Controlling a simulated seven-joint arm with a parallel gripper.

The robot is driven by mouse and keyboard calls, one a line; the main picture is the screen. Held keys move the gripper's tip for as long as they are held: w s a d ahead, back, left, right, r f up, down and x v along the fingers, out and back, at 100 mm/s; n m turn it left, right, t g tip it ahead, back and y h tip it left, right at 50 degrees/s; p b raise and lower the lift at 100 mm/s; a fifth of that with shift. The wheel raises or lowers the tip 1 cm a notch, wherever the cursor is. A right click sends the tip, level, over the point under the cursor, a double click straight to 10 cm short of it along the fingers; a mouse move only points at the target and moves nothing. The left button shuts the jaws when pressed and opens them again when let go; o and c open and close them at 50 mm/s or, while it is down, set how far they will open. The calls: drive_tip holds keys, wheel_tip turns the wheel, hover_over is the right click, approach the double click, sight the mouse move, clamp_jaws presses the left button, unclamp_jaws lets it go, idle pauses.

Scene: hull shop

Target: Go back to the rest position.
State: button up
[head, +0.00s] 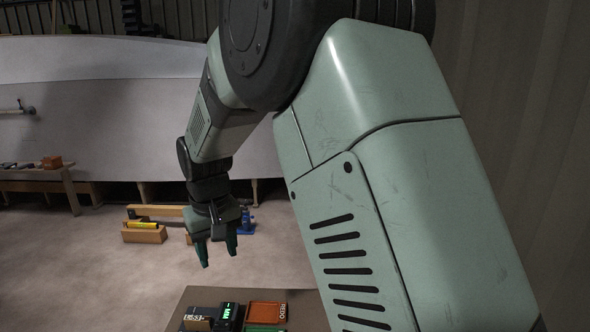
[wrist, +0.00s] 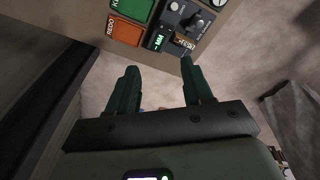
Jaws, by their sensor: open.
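My gripper (head: 218,252) hangs fingers-down in the head view, left of the near part of my arm. In the wrist view its two green fingers (wrist: 160,92) stand apart with nothing between them. It is open and empty, in the air, apart from the table. The table (head: 190,298) shows only in part at the bottom of the head view, and my arm hides some of it.
An orange tray (head: 267,312), a green tray (wrist: 136,8) and a device with a lit green display (head: 228,311) are on the table. A wooden box (head: 145,235) stands on the floor beyond. A pale hull (head: 100,110) fills the back.

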drive_tip(key=s+d+r+m+t, duration=0.1)
drive_tip(key=s+d+r+m, duration=0.1)
drive_tip(key=s+d+r, duration=0.45)
drive_tip(key=s+d+r+m+t, duration=0.1)
drive_tip(key=s+d+r, duration=0.2)
drive_tip(key=d+r, duration=0.7)
drive_tip(key=s+d+f+m+t, duration=0.1)
drive_tip(key=s+d+m+t, duration=0.1)
drive_tip(key=s+d, duration=0.9)
drive_tip(key=s+m, duration=0.1)
drive_tip(key=s, duration=0.1)
drive_tip(key=shift+s+f+m, duration=0.2)
drive_tip(key=shift+s+m, duration=0.1)
drive_tip(key=shift+s, duration=0.05)
